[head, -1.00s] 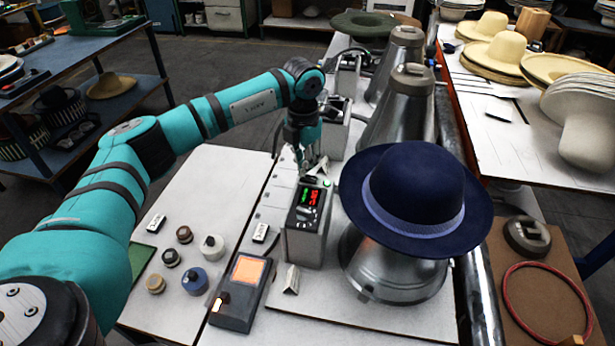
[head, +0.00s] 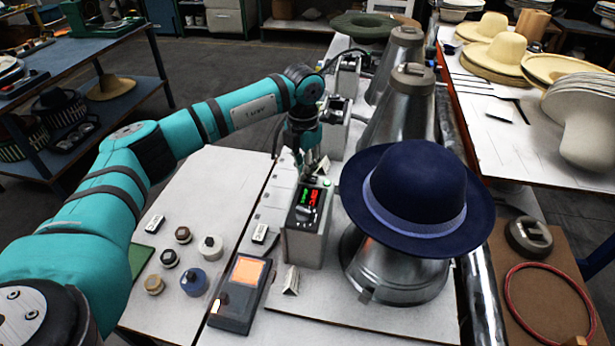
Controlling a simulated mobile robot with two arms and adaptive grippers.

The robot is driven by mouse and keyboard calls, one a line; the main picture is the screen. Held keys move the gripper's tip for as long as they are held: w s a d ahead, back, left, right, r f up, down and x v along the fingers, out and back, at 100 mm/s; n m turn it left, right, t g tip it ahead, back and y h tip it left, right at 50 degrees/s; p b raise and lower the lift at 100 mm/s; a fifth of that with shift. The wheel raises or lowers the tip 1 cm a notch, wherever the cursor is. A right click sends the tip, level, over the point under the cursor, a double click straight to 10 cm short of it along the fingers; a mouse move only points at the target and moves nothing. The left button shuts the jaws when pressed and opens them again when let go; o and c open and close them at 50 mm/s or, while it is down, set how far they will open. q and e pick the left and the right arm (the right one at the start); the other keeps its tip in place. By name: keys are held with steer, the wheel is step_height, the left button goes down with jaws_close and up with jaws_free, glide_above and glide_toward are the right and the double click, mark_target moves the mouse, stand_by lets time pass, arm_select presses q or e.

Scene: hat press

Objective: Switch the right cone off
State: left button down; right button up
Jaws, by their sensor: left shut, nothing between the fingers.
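The nearest metal cone (head: 395,272) stands at the front right of the bench, with a navy hat (head: 420,195) over its top. A grey control box (head: 303,245) stands just left of it. The box's display (head: 309,197) is lit green and red, with a dark knob below and a small green button at the top right corner. My left gripper (head: 304,172) is shut and empty, pointing down at the far top edge of the box. I cannot tell whether it touches the box. My right gripper is not in view.
Two bare metal cones (head: 398,125) (head: 400,62) stand behind, with more control boxes (head: 335,125) beside them. A device with an orange screen (head: 250,272) and several small pots (head: 194,282) lie at the front left. A side table (head: 500,150) holds pale hats.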

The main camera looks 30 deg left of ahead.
arm_select(q)
steer(key=shift+s+f, duration=0.15)
steer(key=shift+f, duration=0.25)
steer(key=shift+r+p, duration=0.6)
steer(key=shift+r, duration=0.55)
steer(key=shift+r+p, duration=1.45)
steer(key=shift+r, duration=0.95)
